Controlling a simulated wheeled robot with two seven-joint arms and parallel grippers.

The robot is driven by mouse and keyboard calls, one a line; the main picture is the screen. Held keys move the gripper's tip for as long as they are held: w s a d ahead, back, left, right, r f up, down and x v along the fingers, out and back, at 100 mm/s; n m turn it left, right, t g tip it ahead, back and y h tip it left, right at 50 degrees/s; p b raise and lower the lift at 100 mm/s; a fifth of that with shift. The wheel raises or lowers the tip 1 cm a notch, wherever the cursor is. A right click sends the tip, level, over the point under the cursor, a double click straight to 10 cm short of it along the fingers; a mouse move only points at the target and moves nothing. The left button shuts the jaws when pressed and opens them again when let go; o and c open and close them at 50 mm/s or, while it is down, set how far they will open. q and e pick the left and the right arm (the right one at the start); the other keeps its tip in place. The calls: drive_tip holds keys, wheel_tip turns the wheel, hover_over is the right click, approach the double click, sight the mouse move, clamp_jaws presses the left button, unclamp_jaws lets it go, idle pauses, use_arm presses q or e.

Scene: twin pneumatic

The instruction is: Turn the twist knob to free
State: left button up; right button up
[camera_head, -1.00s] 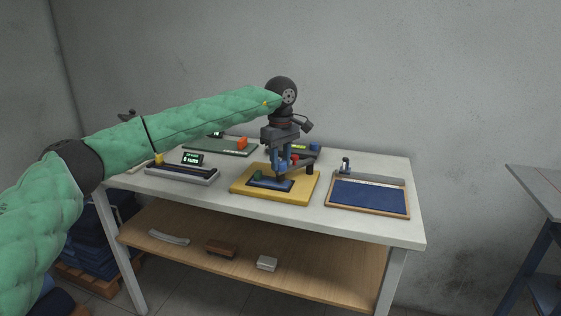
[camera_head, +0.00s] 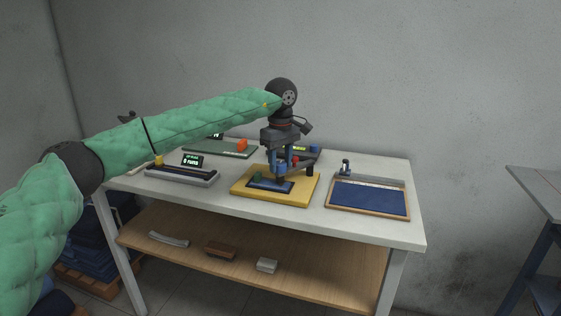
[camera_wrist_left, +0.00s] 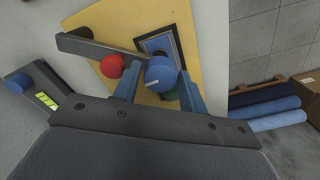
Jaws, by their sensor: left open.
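A yellow board (camera_head: 243,190) with a dark blue panel (camera_head: 262,184) lies on the table. A round blue knob (camera_wrist_left: 160,73) with a white line on its top shows in the left wrist view. My left gripper (camera_head: 281,176) points down over the board; its blue fingers, open, stand on either side of the blue knob (camera_wrist_left: 161,80). Whether they touch it I cannot tell. A red knob (camera_wrist_left: 113,65) and a dark grey bar (camera_wrist_left: 100,47) are close beside it. A green knob (camera_head: 258,176) is partly hidden behind the blue knob in the wrist view. My right gripper is not in view.
A dark device with a blue knob (camera_wrist_left: 18,83) and a lit display (camera_wrist_left: 46,100) is behind the board. A framed blue tray (camera_head: 368,198) is to the right, a grey device (camera_head: 182,175) to the left. The table's right front corner is clear.

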sight(281, 163)
use_arm(q)
drive_tip(key=shift+r, duration=0.15)
wheel_tip(281, 163, up, 8)
drive_tip(key=shift+f, duration=0.25)
drive_tip(key=shift+f, duration=0.1)
